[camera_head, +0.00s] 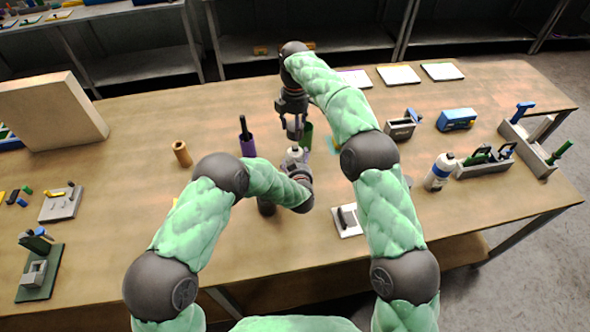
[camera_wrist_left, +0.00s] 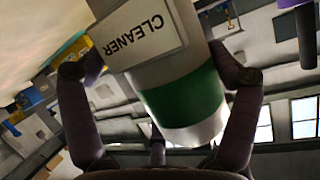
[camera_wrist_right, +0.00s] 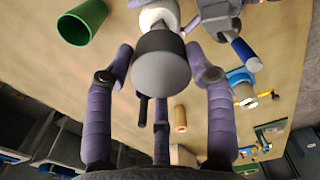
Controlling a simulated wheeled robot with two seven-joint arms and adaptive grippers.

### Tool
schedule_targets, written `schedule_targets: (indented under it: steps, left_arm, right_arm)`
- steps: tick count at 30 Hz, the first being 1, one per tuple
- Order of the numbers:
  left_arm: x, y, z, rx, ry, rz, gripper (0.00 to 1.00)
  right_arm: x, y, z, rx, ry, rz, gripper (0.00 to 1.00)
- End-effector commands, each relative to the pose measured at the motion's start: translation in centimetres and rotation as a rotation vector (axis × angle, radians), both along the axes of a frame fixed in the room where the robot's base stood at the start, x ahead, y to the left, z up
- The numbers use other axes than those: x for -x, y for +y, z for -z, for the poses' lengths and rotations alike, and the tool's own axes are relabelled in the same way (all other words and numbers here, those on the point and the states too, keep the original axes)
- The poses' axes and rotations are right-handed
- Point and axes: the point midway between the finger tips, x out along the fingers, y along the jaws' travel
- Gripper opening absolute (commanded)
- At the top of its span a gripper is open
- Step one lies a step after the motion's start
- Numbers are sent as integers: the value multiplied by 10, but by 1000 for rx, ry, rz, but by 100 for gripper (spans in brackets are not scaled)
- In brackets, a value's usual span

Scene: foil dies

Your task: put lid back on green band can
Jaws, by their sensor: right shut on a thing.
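The green band can shows as a white body (camera_head: 294,153) in the head view. In the left wrist view it is close up, with a "CLEANER" label and a green band (camera_wrist_left: 185,102). My left gripper (camera_head: 298,168) has its fingers against both sides of the can, below its top. My right gripper (camera_head: 295,134) is shut on a grey, dark-banded lid (camera_wrist_right: 161,68). In the right wrist view the can's white top (camera_wrist_right: 160,14) lies just beyond the lid. I cannot tell whether they touch. The can's base is hidden.
A green cup (camera_wrist_right: 82,22) stands close beside the can. A purple holder (camera_head: 248,147) and a brown cylinder (camera_head: 182,153) stand to the left. A white bottle (camera_head: 440,171) and a grey caddy (camera_head: 485,164) stand to the right.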

Motion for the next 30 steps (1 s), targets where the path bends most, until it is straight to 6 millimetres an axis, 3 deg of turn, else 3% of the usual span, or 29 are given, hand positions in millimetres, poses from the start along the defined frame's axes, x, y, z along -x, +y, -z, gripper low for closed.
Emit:
schedule_targets:
  steps: [4, 15, 30]
  left_arm:
    - [0, 0, 0, 0, 0, 0, 29]
    - [0, 0, 0, 0, 0, -1, 29]
    - [0, 0, 0, 0, 0, -1, 29]
  right_arm:
    - [0, 0, 4, 0, 2, 0, 40]
    - [0, -1, 47, -3, 5, -1, 40]
    - [-1, -1, 49, -5, 3, 0, 40]
